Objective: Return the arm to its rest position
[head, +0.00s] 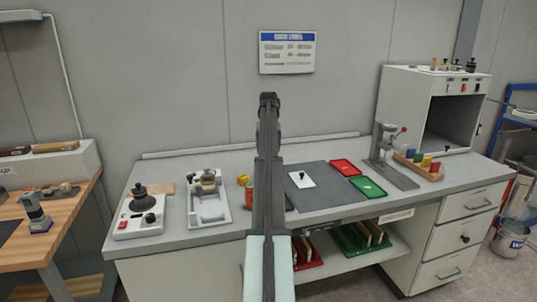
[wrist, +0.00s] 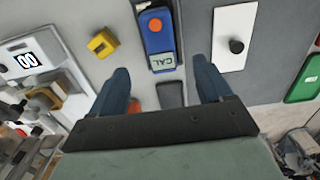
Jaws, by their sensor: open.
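My gripper (wrist: 161,66) is open in the wrist view, its two dark blue fingers spread apart with nothing held between them. It looks down on the bench from above. A blue device (wrist: 160,40) with an orange button and a CAL label lies on the bench beyond the fingertips, between them in the picture. In the head view my arm stands up the middle of the picture, in front of the bench (head: 170,228); the fingers cannot be made out there. The arm hides part of the bench, including most of the blue device.
A yellow block (wrist: 102,43) and a white plate with a black knob (wrist: 235,30) lie either side of the device. Red (head: 343,167) and green (head: 367,187) trays, a press (head: 384,145) and a white cabinet (head: 407,95) stand right. The wall above the bench is mostly bare.

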